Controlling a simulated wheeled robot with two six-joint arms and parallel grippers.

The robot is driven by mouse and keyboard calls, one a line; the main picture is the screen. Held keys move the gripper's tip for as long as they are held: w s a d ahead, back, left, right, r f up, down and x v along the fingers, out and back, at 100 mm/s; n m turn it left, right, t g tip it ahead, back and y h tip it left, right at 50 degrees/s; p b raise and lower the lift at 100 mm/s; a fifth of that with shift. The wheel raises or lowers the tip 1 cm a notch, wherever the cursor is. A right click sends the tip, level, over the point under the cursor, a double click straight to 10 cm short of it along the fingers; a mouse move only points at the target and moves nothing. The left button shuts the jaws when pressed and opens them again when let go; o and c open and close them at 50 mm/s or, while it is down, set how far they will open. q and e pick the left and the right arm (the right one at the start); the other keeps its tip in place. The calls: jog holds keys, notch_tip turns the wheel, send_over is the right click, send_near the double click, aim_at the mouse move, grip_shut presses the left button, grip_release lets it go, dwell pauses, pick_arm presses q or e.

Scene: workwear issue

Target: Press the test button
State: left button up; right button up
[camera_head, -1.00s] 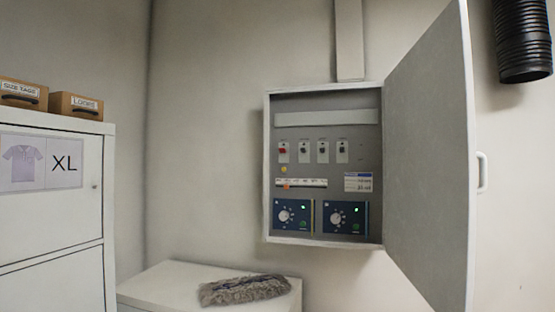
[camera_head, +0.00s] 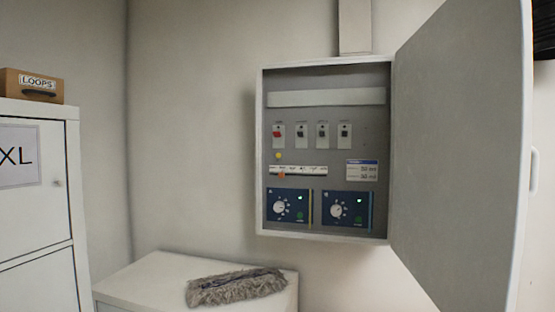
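A grey wall cabinet (camera_head: 259,150) stands open, its door (camera_head: 455,150) swung out to the right. Inside is a row of several switches, the leftmost switch (camera_head: 277,134) red and the others dark. Below it are a small round yellow button or lamp (camera_head: 278,156) and a white strip (camera_head: 312,170) with an orange mark. At the bottom are two blue modules, left (camera_head: 287,207) and right (camera_head: 347,211), each with a dial, a lit green lamp and a dim green spot, perhaps a button. No label reading "test" is legible. Neither gripper is in view.
A low white cabinet (camera_head: 150,278) with a grey fluffy duster (camera_head: 235,287) on it stands below left. A white locker (camera_head: 40,222) marked XL, with a LOOPS box (camera_head: 32,86) on top, is at the left. The open door bounds the right side.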

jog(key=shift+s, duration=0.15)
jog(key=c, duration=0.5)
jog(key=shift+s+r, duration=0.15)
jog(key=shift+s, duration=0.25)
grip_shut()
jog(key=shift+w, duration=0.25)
